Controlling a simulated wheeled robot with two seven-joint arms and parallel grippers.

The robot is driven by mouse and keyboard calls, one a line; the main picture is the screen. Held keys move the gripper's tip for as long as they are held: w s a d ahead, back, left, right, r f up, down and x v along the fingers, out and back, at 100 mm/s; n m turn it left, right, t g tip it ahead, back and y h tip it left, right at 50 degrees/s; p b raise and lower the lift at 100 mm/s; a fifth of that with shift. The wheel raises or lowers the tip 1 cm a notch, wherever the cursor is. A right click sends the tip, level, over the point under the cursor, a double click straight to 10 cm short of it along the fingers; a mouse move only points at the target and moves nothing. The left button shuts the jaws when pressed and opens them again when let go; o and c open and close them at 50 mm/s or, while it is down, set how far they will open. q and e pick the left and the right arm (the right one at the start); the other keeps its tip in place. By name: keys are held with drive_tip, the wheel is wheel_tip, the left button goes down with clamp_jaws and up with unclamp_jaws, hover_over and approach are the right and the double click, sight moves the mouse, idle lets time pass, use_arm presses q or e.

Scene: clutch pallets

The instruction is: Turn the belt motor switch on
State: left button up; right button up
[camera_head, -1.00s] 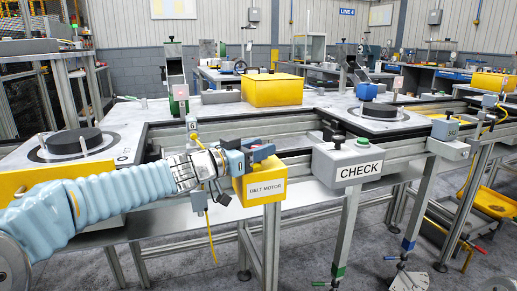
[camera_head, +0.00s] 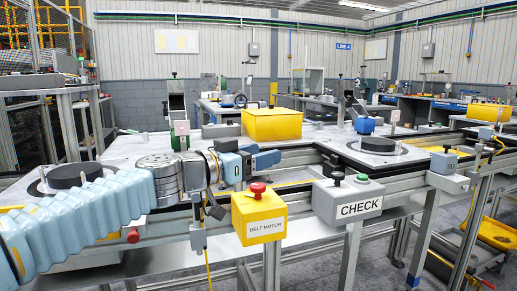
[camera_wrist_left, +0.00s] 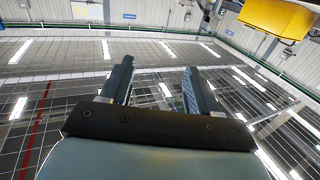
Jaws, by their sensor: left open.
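Whether the switch is on or off does not show. My left gripper (camera_head: 268,159) is above and behind the box, apart from the knob. Its two fingers (camera_wrist_left: 157,88) are spread with nothing between them in the left wrist view. A yellow box (camera_wrist_left: 277,18) shows at the top right of that view; I cannot tell for sure which one it is. My right gripper is not in view.
The grey CHECK box (camera_head: 347,202) stands right of the belt motor box, with a black knob and a green button. A larger yellow box (camera_head: 272,125) sits behind on the table. Dark discs lie on plates left (camera_head: 75,175) and right (camera_head: 378,144).

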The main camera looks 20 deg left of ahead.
use_arm(q)
drive_tip(key=s+d+r, duration=0.2)
drive_tip(key=s+r, duration=0.2)
drive_tip(key=s, duration=0.4)
drive_tip(key=shift+s+d, duration=0.25)
drive_tip(key=shift+s, duration=0.1)
